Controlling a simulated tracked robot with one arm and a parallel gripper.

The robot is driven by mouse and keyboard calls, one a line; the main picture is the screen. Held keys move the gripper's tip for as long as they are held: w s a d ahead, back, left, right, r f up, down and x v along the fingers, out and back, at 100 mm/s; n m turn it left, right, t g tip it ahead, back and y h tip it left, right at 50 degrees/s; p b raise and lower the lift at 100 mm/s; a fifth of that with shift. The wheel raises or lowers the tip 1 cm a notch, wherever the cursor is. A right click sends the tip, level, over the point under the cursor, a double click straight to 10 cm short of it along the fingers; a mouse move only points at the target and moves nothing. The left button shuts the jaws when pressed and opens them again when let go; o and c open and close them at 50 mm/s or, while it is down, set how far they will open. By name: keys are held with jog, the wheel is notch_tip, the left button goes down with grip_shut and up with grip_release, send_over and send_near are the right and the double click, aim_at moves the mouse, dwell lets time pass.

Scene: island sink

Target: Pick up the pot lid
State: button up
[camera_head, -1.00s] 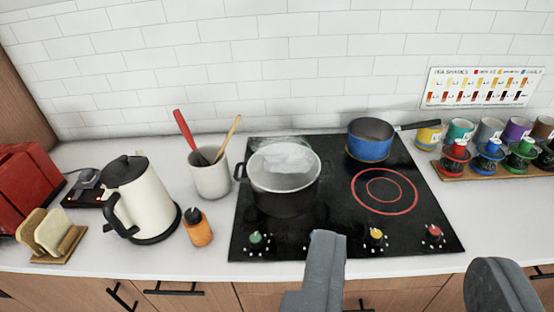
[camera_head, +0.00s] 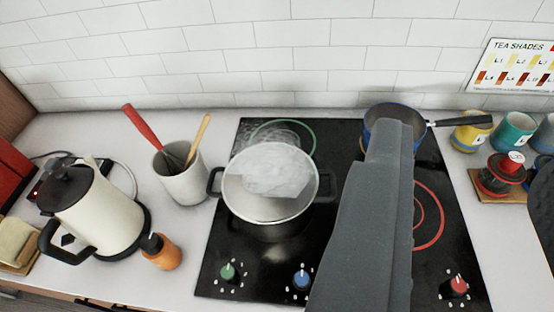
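A black pot (camera_head: 268,226) with a pale rim and dark side handles stands on the cooktop, left of centre. White steam or haze (camera_head: 275,172) fills its top. I cannot make out a separate lid, nor tell whether a clear one covers the pot. My gripper (camera_head: 468,165) is open and empty. Its long grey left finger crosses the cooktop in the picture, right of the pot. Its other finger shows only as a dark edge at the far right.
A blue saucepan (camera_head: 376,118) stands behind my left finger, partly hidden. The black cooktop (camera_head: 222,250) has coloured knobs in front. A cream kettle (camera_head: 100,215), an orange bottle (camera_head: 162,252) and a utensil crock (camera_head: 181,180) stand left. Mugs (camera_head: 514,132) and a jar (camera_head: 500,180) stand right.

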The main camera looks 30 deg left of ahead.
aim_at(266, 170)
jog(key=o, duration=0.4)
jog(key=shift+w, duration=0.15)
jog(key=w+a+f+g+y+p, duration=0.1)
jog(key=w+a+f+p, duration=0.35)
jog(key=a+f, duration=0.3)
jog(key=w+a+f+g+y+p, duration=0.1)
jog(key=w+a+f+p, duration=0.2)
jog(key=w+a+f, duration=0.4)
jog(key=s+a+f+h+p, duration=0.1)
jog(key=a+f+p, duration=0.2)
jog(key=f, duration=0.5)
jog(key=a+f+h+p, duration=0.1)
jog(key=a+f+p, duration=0.25)
jog(key=f, duration=0.45)
jog(key=shift+d+p+x, duration=0.2)
jog(key=shift+p+x, duration=0.3)
jog(key=shift+x, duration=2.85)
jog(key=shift+d+p+x, duration=0.2)
jog(key=shift+p+x, duration=0.3)
jog(key=shift+x, duration=2.85)
